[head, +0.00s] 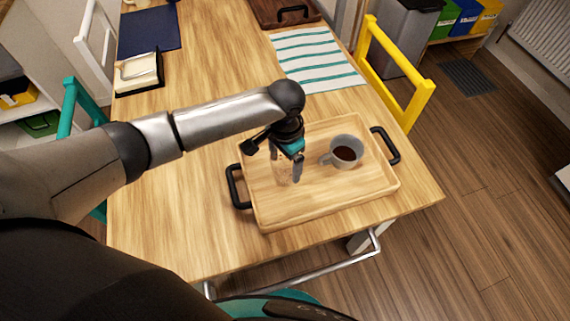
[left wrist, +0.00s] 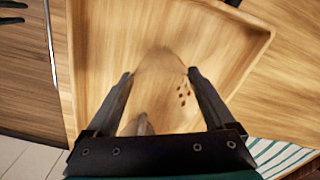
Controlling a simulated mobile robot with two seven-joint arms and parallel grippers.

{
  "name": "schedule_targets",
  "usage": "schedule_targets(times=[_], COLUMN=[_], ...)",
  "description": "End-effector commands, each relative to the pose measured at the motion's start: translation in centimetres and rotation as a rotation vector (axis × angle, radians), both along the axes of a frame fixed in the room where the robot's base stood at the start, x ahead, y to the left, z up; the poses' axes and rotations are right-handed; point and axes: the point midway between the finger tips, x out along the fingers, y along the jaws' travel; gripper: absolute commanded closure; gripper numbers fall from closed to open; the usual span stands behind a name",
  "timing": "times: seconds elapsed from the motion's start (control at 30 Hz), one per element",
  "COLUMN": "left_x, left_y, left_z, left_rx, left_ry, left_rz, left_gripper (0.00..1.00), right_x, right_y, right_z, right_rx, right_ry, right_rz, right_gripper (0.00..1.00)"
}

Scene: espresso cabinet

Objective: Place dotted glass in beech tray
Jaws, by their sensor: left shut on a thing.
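The dotted glass (left wrist: 162,85) is clear, with a few small brown dots, and is hard to make out against the wood. My left gripper (left wrist: 160,84) is shut on it, one finger on each side. In the head view the left gripper (head: 287,170) points down over the left half of the beech tray (head: 327,198), with the faint glass (head: 283,172) between its fingers. I cannot tell whether the glass base touches the tray floor. The beech tray has a low rim and two black handles. My right gripper is not in view.
A grey mug (head: 346,150) with dark liquid stands in the tray, right of the gripper. A striped cloth (head: 316,58) lies behind the tray. The table between is clear.

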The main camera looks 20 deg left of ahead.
Motion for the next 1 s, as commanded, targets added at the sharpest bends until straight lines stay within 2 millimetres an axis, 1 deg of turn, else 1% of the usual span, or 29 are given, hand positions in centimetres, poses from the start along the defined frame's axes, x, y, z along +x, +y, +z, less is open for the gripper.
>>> schedule_targets(times=[0.03,0.07,0.27,0.4,0.43,0.5,0.53,0.73,0.83,0.93,1.0], left_x=[0.1,0.1,0.1,0.1,0.1,0.1,0.1,0.1,0.1,0.1,0.2], left_y=[0.0,-0.1,0.0,0.0,0.0,0.0,0.0,0.0,0.0,0.0,0.0], left_z=[-0.6,-0.6,-0.5,-0.8,-0.9,-0.8,-0.8,-0.8,-0.4,0.9,2.3], left_rx=[-0.001,-0.002,-0.001,-0.001,0.000,0.000,0.000,0.000,-0.001,-0.001,-0.002], left_ry=[-0.002,-0.002,-0.004,-0.003,-0.002,-0.002,-0.002,-0.002,-0.003,-0.003,-0.005], left_rz=[0.000,-0.001,-0.001,0.000,0.000,0.000,0.000,0.000,-0.001,0.000,0.000], left_gripper=[0.82,0.82,0.82,0.82,0.10,0.02,0.00,0.00,0.00,0.00,0.00], right_x=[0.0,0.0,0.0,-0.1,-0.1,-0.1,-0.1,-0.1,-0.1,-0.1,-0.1], right_y=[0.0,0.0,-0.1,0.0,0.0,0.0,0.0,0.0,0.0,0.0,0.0], right_z=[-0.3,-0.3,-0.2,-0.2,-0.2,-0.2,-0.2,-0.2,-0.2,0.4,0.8], right_rx=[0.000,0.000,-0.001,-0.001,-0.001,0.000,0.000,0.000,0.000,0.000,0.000], right_ry=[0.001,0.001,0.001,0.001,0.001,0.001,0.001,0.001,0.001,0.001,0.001], right_rz=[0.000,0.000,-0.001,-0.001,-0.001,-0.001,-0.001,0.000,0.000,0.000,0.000], right_gripper=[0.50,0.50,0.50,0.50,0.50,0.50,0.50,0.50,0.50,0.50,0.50])
